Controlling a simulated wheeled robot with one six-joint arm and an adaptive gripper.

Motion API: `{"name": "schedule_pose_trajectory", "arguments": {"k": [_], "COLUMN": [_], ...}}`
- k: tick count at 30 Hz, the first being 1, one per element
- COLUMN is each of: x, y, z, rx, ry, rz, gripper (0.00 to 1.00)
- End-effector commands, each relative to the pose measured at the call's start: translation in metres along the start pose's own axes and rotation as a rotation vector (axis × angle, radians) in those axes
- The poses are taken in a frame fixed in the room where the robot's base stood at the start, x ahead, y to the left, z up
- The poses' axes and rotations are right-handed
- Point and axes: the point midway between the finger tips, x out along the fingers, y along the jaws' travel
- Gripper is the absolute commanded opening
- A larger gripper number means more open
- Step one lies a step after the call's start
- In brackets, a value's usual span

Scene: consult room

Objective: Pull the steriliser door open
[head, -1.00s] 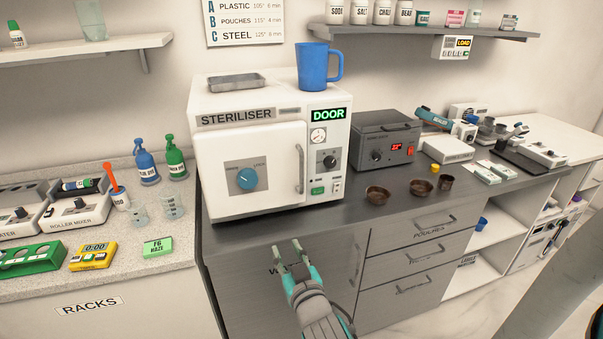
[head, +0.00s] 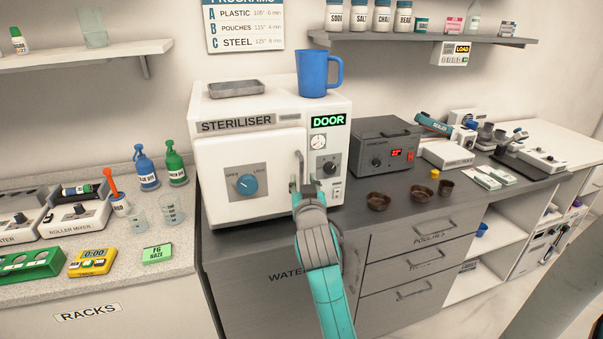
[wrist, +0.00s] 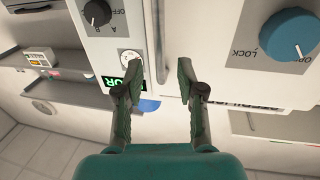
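The white steriliser (head: 213,115) stands on the dark counter, and its door (head: 215,200) looks shut. The upright metal door handle (head: 299,165) is at the door's right side; its lower part is hidden by my gripper in the head view. In the wrist view the picture is upside down, and the handle (wrist: 160,40) runs down between the two fingertips of my gripper (wrist: 160,68), which are apart with gaps either side. The blue door knob (head: 247,184) sits between OPEN and LOCK labels.
A blue mug (head: 318,75) and a metal tray (head: 236,86) stand on top of the steriliser. A dark grey heater box (head: 385,145) stands to its right, with brown bowls (head: 378,201) in front.

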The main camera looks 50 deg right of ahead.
Motion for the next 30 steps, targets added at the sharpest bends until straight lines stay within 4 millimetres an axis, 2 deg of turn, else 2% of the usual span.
{"name": "schedule_pose_trajectory", "arguments": {"k": [3, 9, 21, 22, 26, 27, 30], "x": [0.021, 0.043, 0.05, 0.05, 0.05, 0.05, 0.05], "y": [0.001, 0.0, 0.0, 0.0, 0.0, 0.0, 0.0], "z": [0.0, 0.0, 0.0, 0.0, 0.0, 0.0, 0.0], "rx": [0.001, 0.0, 0.0, 0.0, 0.0, 0.0, 0.0], "ry": [-0.001, 0.0, 0.0, 0.0, 0.0, 0.0, 0.0], "rz": [0.001, 0.0, -0.001, -0.001, -0.001, -0.001, -0.001], "gripper": [0.38, 0.38, 0.38, 0.36, 0.03, 0.0, 0.0]}}
